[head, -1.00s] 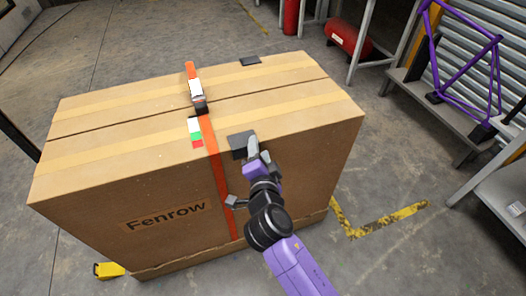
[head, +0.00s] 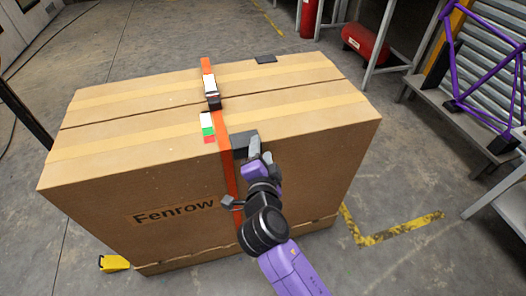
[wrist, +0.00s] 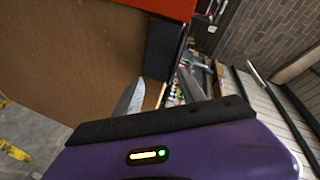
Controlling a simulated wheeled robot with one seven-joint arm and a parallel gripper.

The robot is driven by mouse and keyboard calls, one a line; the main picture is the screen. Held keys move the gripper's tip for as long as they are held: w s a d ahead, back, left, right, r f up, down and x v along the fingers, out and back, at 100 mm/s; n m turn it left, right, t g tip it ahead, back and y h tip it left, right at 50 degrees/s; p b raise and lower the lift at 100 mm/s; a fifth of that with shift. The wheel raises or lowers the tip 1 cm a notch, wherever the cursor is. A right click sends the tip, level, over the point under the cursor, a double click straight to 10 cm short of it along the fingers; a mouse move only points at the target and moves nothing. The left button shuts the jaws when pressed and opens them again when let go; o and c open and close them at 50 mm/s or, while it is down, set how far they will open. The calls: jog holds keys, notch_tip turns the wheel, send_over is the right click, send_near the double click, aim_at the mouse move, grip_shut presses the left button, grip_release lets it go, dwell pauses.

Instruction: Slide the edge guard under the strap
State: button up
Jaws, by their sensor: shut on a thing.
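The edge guard (head: 244,141) is a dark grey angled piece at the box's top front edge, just right of the strap. My gripper (head: 256,151) is shut on its right part. The orange strap (head: 230,178) runs over the box top and down its front face. The guard's left edge is at or very near the strap's right edge; I cannot tell whether it is tucked under. In the wrist view the guard (wrist: 163,50) shows dark by my fingertips (wrist: 158,88), and the strap (wrist: 165,6) crosses the top edge of the picture.
The large cardboard box (head: 290,185) stands on the floor. A dark buckle (head: 212,98) sits on the strap, with a coloured label (head: 208,127) beside it. A shelf (head: 460,120) with a purple frame stands at right.

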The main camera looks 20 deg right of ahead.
jog(key=shift+f, duration=0.1)
jog(key=o, duration=1.1)
jog(key=s+a+r+n+t+y+p, duration=0.1)
jog(key=s+a+r+n+y, duration=0.2)
jog(key=s+n, duration=0.4)
jog(key=s+a+r+n+t+y+p, duration=0.1)
jog(key=s+a+r+n+y, duration=0.15)
jog(key=s+n, duration=0.45)
jog(key=s+d+r+p, duration=0.2)
jog(key=s+d, duration=0.2)
jog(key=s, duration=0.6)
jog(key=s+d+r+g+h+p, duration=0.1)
jog(key=s+d+r+p, duration=0.1)
jog(key=s, duration=0.7)
jog(key=s+d+r+n+g+p, duration=0.1)
jog(key=s+d+p, duration=0.3)
jog(key=s, duration=0.6)
jog(key=shift+s+d+r, duration=0.3)
jog(key=shift+d+r, duration=0.55)
jog(key=shift+d, duration=0.25)
